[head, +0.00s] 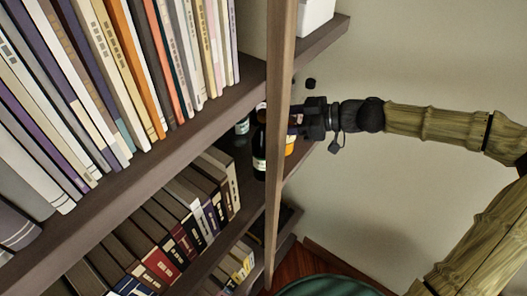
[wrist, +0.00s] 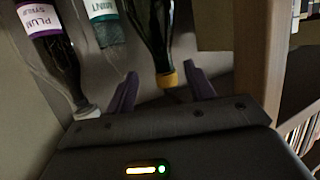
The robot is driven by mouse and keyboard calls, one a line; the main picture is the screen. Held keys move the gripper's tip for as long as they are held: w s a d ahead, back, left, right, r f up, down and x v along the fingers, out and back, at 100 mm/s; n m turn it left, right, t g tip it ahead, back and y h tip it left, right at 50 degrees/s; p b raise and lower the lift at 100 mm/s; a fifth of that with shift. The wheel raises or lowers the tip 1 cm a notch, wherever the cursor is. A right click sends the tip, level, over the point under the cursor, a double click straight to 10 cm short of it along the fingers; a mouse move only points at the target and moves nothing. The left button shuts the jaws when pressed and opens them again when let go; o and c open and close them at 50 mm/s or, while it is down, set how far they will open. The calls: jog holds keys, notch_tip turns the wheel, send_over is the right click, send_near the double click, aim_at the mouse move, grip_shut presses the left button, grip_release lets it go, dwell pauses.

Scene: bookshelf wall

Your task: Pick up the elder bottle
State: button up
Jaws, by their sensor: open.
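No label reading "elder" shows in either view. In the wrist view, a dark bottle with a yellow cap (wrist: 152,35) has its neck between the two fingers of my open gripper (wrist: 163,88); its label is out of sight. A bottle labelled plum syrup (wrist: 52,50) is at the left, and a teal-labelled bottle, apparently mint (wrist: 106,22), is between them. In the head view, my gripper (head: 300,118) reaches in at the shelf's end, partly behind the upright post. A dark bottle (head: 259,152) stands left of the post, and an orange patch shows right of it.
The wooden post (head: 279,150) stands close to my gripper and also shows in the wrist view (wrist: 258,60). Books fill the upper shelf (head: 150,160) and the lower shelf at left. A white container (head: 315,14) sits above.

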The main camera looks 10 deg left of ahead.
aim_at(263, 121)
jog(key=p+x, duration=0.3)
jog(key=x, duration=0.1)
jog(key=shift+s+a+r, duration=0.1)
jog(key=shift+s+r, duration=0.15)
jog(key=shift+r, duration=0.15)
jog(key=shift+a+f, duration=0.35)
jog(key=shift+a, duration=0.1)
grip_shut()
dwell(1.0)
